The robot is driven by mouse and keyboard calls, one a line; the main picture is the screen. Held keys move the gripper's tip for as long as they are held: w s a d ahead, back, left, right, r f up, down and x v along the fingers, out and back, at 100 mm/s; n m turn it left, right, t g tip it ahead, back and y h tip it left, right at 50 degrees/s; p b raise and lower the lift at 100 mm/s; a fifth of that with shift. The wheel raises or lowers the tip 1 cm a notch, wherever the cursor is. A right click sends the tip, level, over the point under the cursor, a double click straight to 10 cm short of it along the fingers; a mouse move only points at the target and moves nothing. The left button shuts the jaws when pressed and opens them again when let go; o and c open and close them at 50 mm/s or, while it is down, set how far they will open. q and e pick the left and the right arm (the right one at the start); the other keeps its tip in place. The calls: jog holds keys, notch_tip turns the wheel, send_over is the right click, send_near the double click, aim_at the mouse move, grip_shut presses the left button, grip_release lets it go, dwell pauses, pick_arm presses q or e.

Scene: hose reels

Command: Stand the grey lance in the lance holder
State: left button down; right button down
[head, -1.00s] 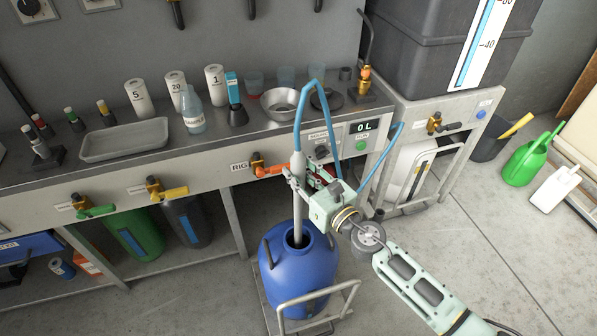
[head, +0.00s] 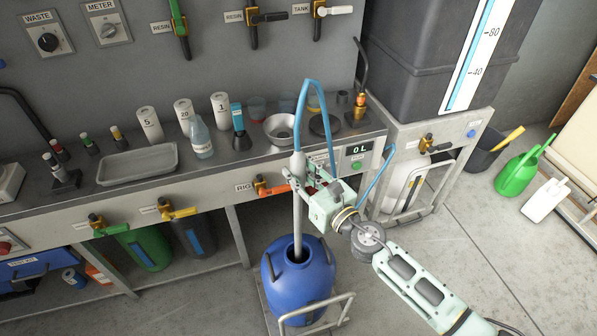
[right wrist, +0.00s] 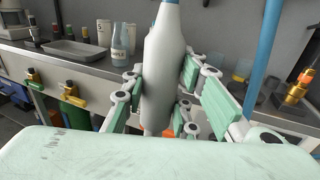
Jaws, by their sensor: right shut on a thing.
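The grey lance (head: 297,215) stands almost upright, with a blue hose (head: 301,105) looping from its top. Its lower end goes into the dark mouth of the blue drum (head: 298,285), so its tip is hidden. My right gripper (head: 298,178) is shut on the lance's thick upper part, above the drum. In the right wrist view the fingers close on both sides of the lance's grey handle (right wrist: 162,75). I cannot make out the lance holder for certain in either view. My left gripper is not in view.
The drum stands on a cart with a metal handle (head: 318,309). Behind it the bench (head: 215,212) carries a tray (head: 137,164), bottles and a metal bowl (head: 280,130). A green watering can (head: 516,175) stands at the right. The floor at the right front is clear.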

aim_at(299, 150)
jog(key=shift+r+p, duration=5.7)
jog(key=shift+r, duration=0.45)
